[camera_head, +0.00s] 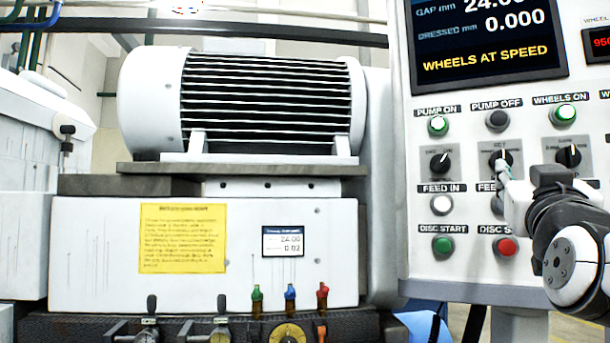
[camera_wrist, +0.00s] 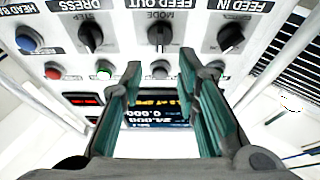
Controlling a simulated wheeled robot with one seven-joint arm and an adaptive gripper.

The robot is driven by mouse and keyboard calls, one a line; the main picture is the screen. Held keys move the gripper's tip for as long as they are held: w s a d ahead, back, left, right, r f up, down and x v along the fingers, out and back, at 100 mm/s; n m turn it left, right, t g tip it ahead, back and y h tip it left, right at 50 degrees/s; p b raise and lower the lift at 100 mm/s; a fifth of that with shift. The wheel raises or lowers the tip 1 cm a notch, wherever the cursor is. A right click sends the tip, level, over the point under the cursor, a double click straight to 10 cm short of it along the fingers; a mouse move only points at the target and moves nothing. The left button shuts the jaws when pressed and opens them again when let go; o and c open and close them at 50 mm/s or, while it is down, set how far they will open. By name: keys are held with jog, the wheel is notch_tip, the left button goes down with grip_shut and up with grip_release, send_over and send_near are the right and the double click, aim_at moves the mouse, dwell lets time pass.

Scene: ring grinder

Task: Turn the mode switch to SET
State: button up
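The mode switch (camera_head: 500,158) is the middle of three black rotary knobs on the grey control panel in the head view. The wrist view shows it upside down, with its MODE label, as the middle knob (camera_wrist: 159,33). Its pointer direction is hard to read, as my gripper partly covers it in the head view. My gripper (camera_head: 506,174) is in front of the panel, at and just below this knob. In the wrist view my gripper (camera_wrist: 160,66) is open, its two teal-padded fingers apart and the knob ahead between their tips. I cannot tell whether they touch it.
A left knob (camera_head: 440,162) and a right knob (camera_head: 568,157) flank the mode switch closely. Pump buttons (camera_head: 438,125) sit above; the FEED IN button (camera_head: 442,204) and red disc button (camera_head: 505,246) sit below. The display (camera_head: 487,45) reads WHEELS AT SPEED.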

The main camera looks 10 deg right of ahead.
jog(key=shift+v, duration=1.55)
jog(key=shift+w, duration=0.1)
jog(key=s+a+f+n+g+y+p, duration=0.1)
jog(key=a+f+n+g+y+p, duration=0.35)
jog(key=a+f+y, duration=0.75)
jog(key=s+a+f+n+g+p, duration=0.1)
jog(key=s+a+f+g+p, duration=0.2)
jog(key=s+f+g, duration=0.7)
jog(key=s+f, duration=0.4)
jog(key=s, duration=0.4)
jog(key=shift+a+n, duration=0.35)
jog(key=shift+g, duration=0.25)
